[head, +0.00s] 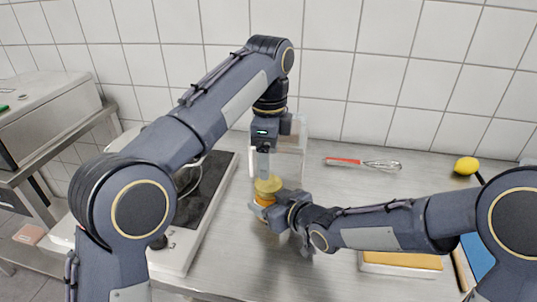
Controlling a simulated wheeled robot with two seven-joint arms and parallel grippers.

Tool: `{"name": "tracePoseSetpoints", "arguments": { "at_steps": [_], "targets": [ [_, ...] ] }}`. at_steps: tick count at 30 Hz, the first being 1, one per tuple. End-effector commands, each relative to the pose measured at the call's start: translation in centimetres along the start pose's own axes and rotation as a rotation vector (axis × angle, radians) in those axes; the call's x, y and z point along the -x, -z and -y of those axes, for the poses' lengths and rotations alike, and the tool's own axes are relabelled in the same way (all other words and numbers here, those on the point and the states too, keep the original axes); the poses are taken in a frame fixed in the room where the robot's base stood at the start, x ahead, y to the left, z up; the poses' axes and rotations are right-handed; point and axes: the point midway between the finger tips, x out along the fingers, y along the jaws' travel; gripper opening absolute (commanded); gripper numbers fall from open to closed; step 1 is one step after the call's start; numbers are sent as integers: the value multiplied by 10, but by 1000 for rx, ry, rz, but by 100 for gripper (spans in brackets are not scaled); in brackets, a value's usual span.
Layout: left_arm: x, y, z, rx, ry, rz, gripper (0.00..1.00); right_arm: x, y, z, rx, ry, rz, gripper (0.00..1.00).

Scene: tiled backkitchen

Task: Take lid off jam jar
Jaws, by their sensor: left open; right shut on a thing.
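The jam jar (263,199) stands on the steel counter and shows orange near its base. Its yellowish lid (268,185) is on top or just above the jar; I cannot tell whether there is a gap. My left gripper (265,175) points straight down from above, open, with its fingertips at the lid. My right gripper (268,206) comes in from the right, low down, and is shut on the jar's body. The two grippers and the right wrist hide much of the jar.
A clear container (292,140) stands close behind my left gripper. A black-topped cooker (205,205) lies to the left. A red-handled whisk (380,164) and a lemon (466,166) lie at the back right. A yellow-topped block (400,262) lies at the front right.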

Motion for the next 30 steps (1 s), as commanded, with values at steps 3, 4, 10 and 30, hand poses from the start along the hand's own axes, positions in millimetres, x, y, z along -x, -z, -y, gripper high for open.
{"name": "tracePoseSetpoints", "arguments": {
  "at_steps": [3,4,10,30],
  "targets": [
    [-20,-1,-1,1,-4,2,75,0,0,0,0,0,-1,0],
    [-25,-1,-1,1,-5,2,75,0,0,0,0,0,-1,0],
    [-52,-1,-1,2,-3,0,75,0,0,0,0,0,-1,0],
    [-66,0,0,3,0,-1,48,0,0,0,0,0,-1,0]
  ]
}}
